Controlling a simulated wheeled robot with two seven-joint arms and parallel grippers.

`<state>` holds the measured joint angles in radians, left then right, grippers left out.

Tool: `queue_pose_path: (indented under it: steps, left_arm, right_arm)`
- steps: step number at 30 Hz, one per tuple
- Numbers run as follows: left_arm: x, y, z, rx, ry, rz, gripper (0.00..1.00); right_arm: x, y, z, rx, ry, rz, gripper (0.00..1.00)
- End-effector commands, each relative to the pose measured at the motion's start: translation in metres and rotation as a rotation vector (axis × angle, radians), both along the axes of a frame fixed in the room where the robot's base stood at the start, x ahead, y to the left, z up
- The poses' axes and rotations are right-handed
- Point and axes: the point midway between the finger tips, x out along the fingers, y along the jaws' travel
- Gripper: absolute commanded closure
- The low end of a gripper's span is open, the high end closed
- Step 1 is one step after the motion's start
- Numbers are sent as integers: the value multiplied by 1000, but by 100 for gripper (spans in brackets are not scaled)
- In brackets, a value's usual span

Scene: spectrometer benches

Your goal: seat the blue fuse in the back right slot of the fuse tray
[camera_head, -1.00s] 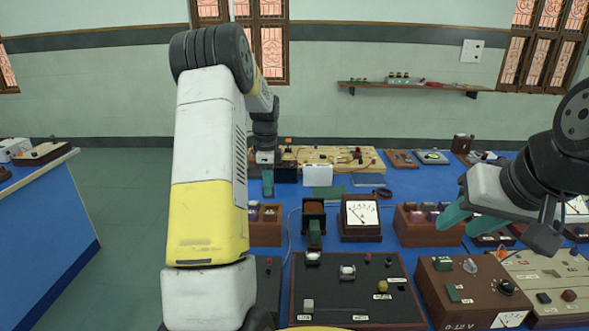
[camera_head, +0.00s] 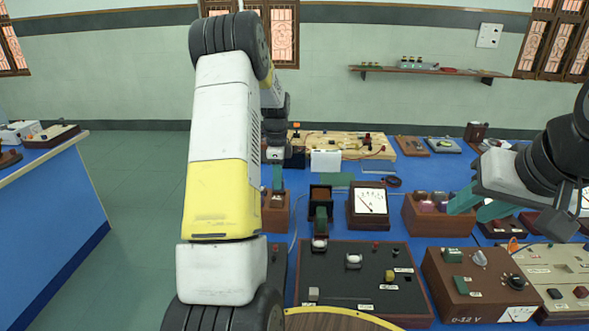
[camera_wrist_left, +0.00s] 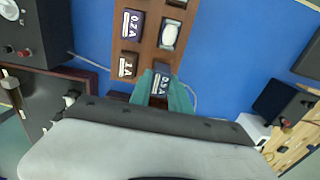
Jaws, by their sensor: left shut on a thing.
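The fuse tray (camera_head: 275,220) is a brown wooden block, left of centre in the head view. It also shows in the left wrist view (camera_wrist_left: 150,45), with a purple "0.2 A" fuse (camera_wrist_left: 133,25) and a brown "1 A" fuse (camera_wrist_left: 127,66) in it. My left gripper (camera_head: 277,178) is over the tray, shut on the dark blue "0.5 A" fuse (camera_wrist_left: 160,84). This fuse is at the tray's near end in the wrist view; whether it touches the slot is hidden. My right gripper (camera_head: 478,208) is open and empty.
A meter (camera_head: 368,205) and a small brown stand (camera_head: 320,205) are right of the tray. A black switch panel (camera_head: 360,275) lies in front. Another wooden box (camera_head: 430,222) with purple blocks is near my right gripper. Blue bench top shows between them.

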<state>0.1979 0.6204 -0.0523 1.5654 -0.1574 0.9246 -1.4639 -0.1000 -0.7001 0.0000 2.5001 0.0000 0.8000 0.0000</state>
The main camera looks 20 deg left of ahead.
Motion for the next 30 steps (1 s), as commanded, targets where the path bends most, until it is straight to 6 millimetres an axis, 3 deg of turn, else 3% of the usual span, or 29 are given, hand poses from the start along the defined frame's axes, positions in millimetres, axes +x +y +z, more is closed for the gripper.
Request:
queue_pose_path:
  steps: [15,28,29,30]
  left_arm:
    - [0,0,-26,-1,0,0,100]
    - [0,0,-29,0,0,0,100]
    - [0,0,-28,0,0,0,71]
    - [0,0,-28,0,0,0,64]
  right_arm:
    - [0,0,0,0,0,0,64]
    - [0,0,0,0,0,0,64]
    - [0,0,0,0,0,0,64]
    - [0,0,0,0,0,0,64]
